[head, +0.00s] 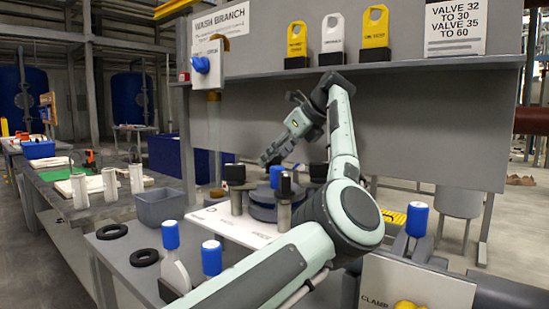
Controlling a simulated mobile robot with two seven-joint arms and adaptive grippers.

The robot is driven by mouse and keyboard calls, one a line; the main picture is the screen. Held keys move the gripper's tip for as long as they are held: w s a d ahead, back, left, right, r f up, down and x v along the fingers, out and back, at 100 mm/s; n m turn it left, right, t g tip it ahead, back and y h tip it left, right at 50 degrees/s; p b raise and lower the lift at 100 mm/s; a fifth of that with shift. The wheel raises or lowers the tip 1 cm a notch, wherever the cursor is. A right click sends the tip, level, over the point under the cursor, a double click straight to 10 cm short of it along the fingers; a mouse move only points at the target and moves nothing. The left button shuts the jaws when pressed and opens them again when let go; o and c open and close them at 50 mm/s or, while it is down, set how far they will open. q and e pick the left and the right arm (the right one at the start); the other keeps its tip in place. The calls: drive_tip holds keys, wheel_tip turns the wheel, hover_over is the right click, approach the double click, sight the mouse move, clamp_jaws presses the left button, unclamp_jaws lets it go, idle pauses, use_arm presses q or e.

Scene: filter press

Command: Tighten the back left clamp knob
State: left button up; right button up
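The filter press is a dark grey round body (262,211) on a white labelled board (222,225), partly hidden behind my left arm. My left gripper (270,156) hangs above and behind the press, pointing down and left. It appears apart from the back left knob; its finger opening is too small to tell. My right gripper is out of view.
A shelf (400,68) with yellow and white tags runs along the back panel. A clamp sign (415,285) and a blue-capped valve (417,219) are at the right.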

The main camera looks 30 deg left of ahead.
use_arm(q)
drive_tip(key=shift+o, duration=1.3)
